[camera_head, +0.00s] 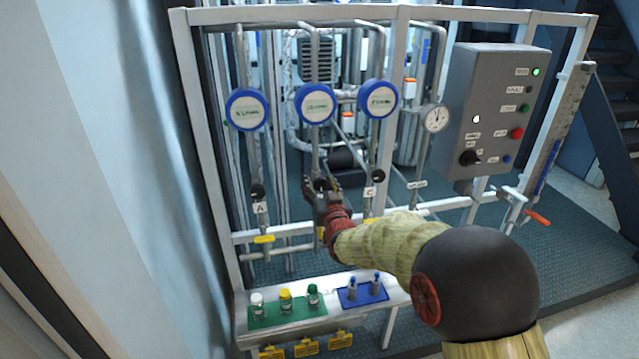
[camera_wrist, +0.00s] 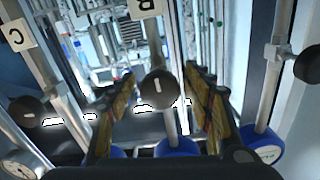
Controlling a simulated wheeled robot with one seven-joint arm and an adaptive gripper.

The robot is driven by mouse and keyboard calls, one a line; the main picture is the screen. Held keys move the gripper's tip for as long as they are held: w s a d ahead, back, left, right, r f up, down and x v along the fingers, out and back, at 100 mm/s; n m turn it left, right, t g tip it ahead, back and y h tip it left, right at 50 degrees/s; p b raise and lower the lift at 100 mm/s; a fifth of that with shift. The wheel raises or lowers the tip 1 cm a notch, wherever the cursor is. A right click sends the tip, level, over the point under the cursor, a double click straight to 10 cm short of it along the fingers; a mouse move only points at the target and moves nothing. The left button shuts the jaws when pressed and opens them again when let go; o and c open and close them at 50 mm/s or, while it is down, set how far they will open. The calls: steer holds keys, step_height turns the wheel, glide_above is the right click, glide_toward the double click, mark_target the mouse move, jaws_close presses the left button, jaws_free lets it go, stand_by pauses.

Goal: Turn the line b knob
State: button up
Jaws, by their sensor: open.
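The line b knob is a round black knob with a white mark. In the wrist view the knob (camera_wrist: 157,88) sits between the two fingers, on a vertical pipe below a "B" label (camera_wrist: 146,8). My gripper (camera_wrist: 163,85) is open, with one finger on each side of the knob and a visible gap to each. In the head view my gripper (camera_head: 321,187) is at the middle pipe and largely covers the knob. I cannot tell how deep the knob lies between the fingers.
The line A knob (camera_head: 257,191) and line C knob (camera_head: 370,192) flank my gripper on parallel pipes. Blue round gauges (camera_head: 315,103) hang above. A grey control box (camera_head: 490,110) is at right. A bench (camera_head: 300,328) with small bottles stands below.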

steer(key=shift+c, duration=1.2)
steer(key=c, duration=0.9)
steer(key=shift+c, duration=0.2)
steer(key=shift+f+b, duration=0.1)
steer(key=shift+b, duration=0.3)
steer(key=shift+m+b, duration=0.3)
steer(key=shift+m, duration=0.1)
steer(key=o, duration=1.2)
